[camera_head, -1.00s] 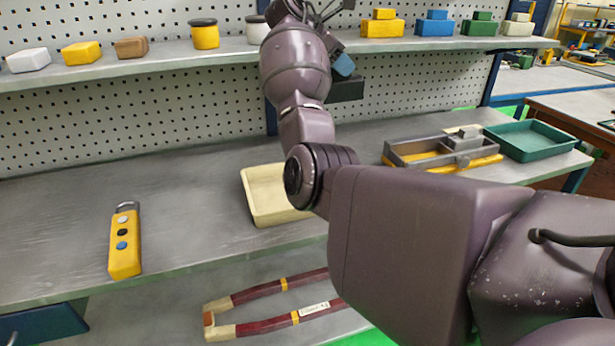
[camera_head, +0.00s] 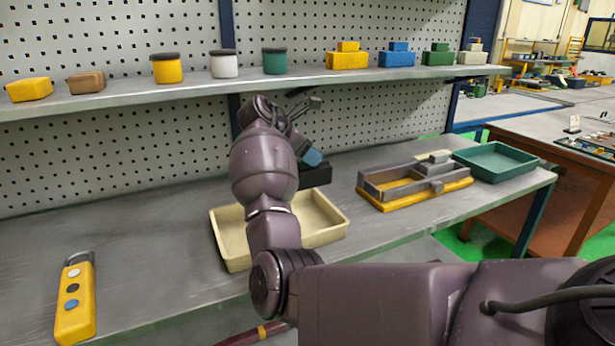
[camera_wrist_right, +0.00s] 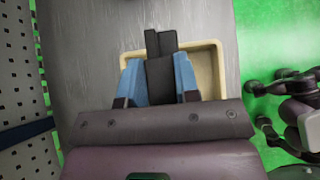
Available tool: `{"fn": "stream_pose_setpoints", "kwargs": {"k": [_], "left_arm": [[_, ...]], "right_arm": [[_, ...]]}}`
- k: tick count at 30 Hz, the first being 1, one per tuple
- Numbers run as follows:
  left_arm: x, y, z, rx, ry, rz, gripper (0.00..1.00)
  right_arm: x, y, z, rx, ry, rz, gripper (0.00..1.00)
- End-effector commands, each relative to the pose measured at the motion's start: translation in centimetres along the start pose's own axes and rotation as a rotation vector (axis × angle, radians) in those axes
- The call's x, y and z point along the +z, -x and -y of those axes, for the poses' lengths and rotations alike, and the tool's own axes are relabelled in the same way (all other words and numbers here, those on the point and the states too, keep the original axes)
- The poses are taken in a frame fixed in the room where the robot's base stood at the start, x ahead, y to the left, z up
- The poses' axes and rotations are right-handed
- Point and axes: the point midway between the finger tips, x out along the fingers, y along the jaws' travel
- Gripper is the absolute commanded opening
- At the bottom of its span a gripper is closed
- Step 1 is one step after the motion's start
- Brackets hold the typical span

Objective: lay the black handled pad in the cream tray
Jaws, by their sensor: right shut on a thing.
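The cream tray (camera_head: 335,236) lies on the grey bench, partly hidden behind my right arm. My right gripper (camera_head: 312,160) has blue fingers and is shut on the black handled pad (camera_head: 317,176). The pad is seen in front of the perforated panel, at the tray's far right corner, and looks to be above the tray. In the right wrist view the blue fingers (camera_wrist_right: 158,82) grip the black pad (camera_wrist_right: 159,76) from both sides, with the cream tray (camera_wrist_right: 213,68) behind it. The exact height gap cannot be told. My left gripper is not in view.
A grey fixture on a yellow base (camera_head: 415,185) and a green tray (camera_head: 497,162) stand to the right of the cream tray. A yellow handheld control (camera_head: 75,300) lies at the left. A shelf (camera_head: 200,95) with several jars and blocks runs above the bench.

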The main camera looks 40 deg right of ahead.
Motion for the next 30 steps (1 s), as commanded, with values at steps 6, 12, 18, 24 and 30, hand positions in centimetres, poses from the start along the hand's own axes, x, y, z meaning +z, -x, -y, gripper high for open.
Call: {"fn": "stream_pose_setpoints", "kwargs": {"k": [6,12,18,24,30], "left_arm": [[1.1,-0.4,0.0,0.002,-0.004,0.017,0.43],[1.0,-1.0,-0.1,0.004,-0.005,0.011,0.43],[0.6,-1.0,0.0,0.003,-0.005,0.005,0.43],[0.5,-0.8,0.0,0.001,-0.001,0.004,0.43],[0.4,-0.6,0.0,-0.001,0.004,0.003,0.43]], "right_arm": [[-2.6,-2.3,-0.1,-0.004,0.006,0.002,0.0],[-4.1,-3.7,0.0,-0.001,0.002,0.002,0.0],[-3.8,-3.5,0.0,0.002,-0.002,0.001,0.0],[-4.0,-3.6,0.0,0.002,-0.001,0.001,0.0],[-4.3,-3.9,0.0,0.002,-0.001,0.001,0.0]]}}
